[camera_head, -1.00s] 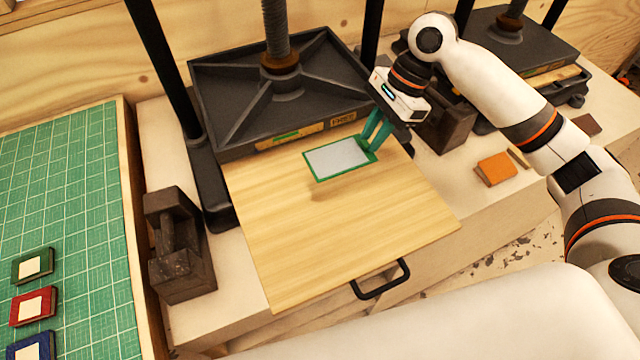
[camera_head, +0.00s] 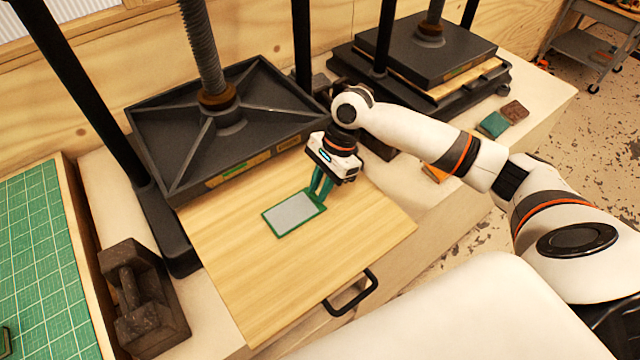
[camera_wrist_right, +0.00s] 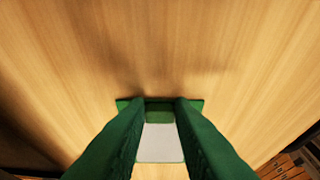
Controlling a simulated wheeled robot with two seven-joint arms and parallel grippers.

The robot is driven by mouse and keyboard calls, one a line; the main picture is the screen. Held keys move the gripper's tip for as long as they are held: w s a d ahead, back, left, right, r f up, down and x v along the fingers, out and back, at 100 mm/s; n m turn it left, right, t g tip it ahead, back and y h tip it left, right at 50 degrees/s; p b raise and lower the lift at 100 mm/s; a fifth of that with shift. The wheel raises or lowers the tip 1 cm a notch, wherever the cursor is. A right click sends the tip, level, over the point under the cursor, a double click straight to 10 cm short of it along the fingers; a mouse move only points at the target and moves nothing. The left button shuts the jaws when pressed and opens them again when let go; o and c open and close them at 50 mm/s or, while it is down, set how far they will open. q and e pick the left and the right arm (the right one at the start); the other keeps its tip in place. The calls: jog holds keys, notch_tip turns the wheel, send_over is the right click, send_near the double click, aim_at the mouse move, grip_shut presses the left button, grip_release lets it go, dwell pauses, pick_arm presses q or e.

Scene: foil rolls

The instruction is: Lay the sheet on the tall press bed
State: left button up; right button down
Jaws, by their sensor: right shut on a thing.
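The sheet (camera_head: 293,213) is a flat rectangle with a green border and a pale grey middle. My right gripper (camera_head: 318,196) is shut on its far right corner area. The sheet is over the pulled-out wooden bed (camera_head: 335,250) of the nearer press, flat and very low; I cannot tell whether it fully touches. In the right wrist view the green fingers (camera_wrist_right: 160,105) grip the sheet's edge, and its pale middle (camera_wrist_right: 160,143) shows between them. My left gripper is not in view.
The dark press plate (camera_head: 200,130) with its screw stands behind the bed. A black handle (camera_head: 350,293) is on the bed's front edge. A dark weight block (camera_head: 140,300) stands at left beside the green cutting mat (camera_head: 30,260). A second press (camera_head: 430,60) stands at back right.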

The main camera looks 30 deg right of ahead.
jog(key=c, duration=1.3)
grip_release()
jog(key=shift+f, duration=0.1)
jog(key=shift+o, duration=0.2)
jog(key=shift+r, duration=0.25)
jog(key=b+v, duration=0.2)
jog(key=v, duration=0.9)
jog(key=shift+d+r, duration=0.2)
jog(key=shift+r, duration=0.15)
